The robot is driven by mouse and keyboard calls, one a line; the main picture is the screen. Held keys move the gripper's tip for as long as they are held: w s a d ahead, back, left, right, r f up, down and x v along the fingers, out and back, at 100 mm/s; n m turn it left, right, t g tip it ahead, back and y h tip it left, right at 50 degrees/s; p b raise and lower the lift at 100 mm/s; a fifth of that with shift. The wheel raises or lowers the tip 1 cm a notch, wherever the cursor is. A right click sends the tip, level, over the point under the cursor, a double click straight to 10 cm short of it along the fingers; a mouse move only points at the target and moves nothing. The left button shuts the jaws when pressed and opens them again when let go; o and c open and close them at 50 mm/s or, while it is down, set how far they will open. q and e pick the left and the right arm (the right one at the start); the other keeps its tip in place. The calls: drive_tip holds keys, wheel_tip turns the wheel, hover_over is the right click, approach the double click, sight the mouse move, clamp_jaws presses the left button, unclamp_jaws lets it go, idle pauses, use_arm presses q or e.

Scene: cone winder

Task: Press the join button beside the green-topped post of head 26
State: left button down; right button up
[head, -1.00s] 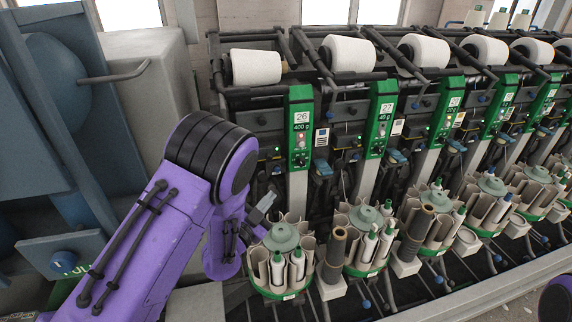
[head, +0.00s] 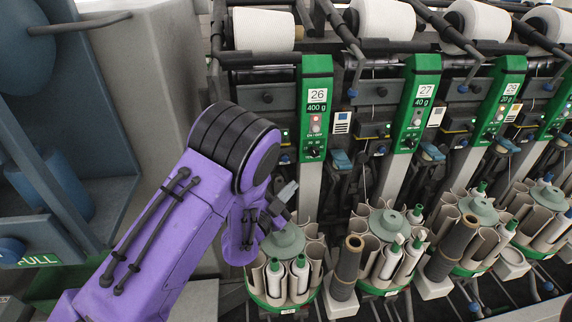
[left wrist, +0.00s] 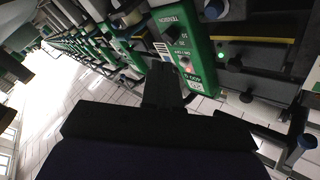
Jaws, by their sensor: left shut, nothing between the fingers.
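The green-topped post of head 26 (head: 315,95) stands upright in the head view, with a "26" label, a "400 g" display and a red button on its face. Its green panel shows upside down in the left wrist view (left wrist: 183,32). Beside the post is a dark box with a small green light (head: 285,136); the light also shows in the left wrist view (left wrist: 222,57). I cannot tell for sure which part is the join button. My left gripper (head: 284,198) is shut and empty, low and left of the post, apart from the box. My right gripper is out of view.
A round bobbin magazine (head: 283,240) stands just below my left gripper. A dark brown tube (head: 347,262) is to its right. Head 27's green post (head: 418,95) is further right. A large grey housing (head: 165,100) is at the left. White yarn cones (head: 263,30) sit above.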

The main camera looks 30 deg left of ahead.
sight(285, 159)
use_arm(q)
drive_tip(key=shift+d+r, duration=0.1)
drive_tip(key=w+a, duration=0.5)
drive_tip(key=w, duration=0.2)
drive_tip(key=shift+a, duration=0.15)
drive_tip(key=shift+w+a, duration=0.1)
idle(2.0)
drive_tip(key=shift+w+a, duration=0.15)
drive_tip(key=shift+w, duration=0.1)
